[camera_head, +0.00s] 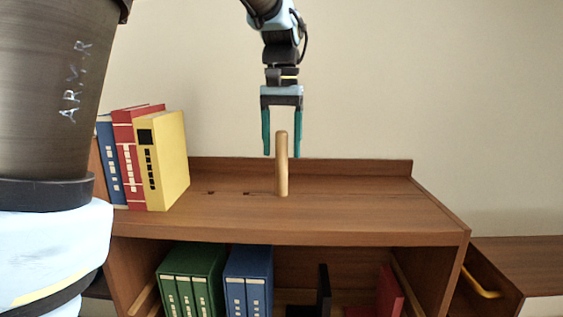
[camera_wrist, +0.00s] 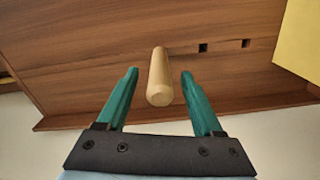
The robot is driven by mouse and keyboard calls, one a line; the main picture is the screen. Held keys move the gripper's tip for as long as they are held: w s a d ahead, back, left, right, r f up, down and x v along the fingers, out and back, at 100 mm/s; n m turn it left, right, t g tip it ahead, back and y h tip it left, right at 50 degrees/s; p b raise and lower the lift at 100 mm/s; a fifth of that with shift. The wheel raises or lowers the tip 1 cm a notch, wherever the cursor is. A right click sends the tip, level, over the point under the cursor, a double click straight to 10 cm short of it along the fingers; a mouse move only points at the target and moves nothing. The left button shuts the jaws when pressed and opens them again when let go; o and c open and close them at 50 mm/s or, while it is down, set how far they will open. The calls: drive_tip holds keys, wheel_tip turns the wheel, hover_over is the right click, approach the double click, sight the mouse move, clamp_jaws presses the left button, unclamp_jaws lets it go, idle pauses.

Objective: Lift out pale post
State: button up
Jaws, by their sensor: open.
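The pale post (camera_head: 281,170) is a light wooden rod standing upright on the brown shelf top. My gripper (camera_head: 281,154) is above it with its two green fingers pointing down, open and empty. In the head view the post's upper end shows between the fingertips. In the wrist view the post (camera_wrist: 159,78) also shows between the open fingers (camera_wrist: 159,74), with a gap on each side. Its base meets the wood, but I cannot tell how deep it sits.
Blue, red and yellow books (camera_head: 165,160) stand on the left of the shelf top (camera_head: 360,205). A low ledge (camera_head: 350,168) runs along the back. Green and blue binders (camera_head: 248,275) stand below. The top's right side is clear.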

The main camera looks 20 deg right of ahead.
drive_tip(key=shift+f, duration=0.65)
clamp_jaws()
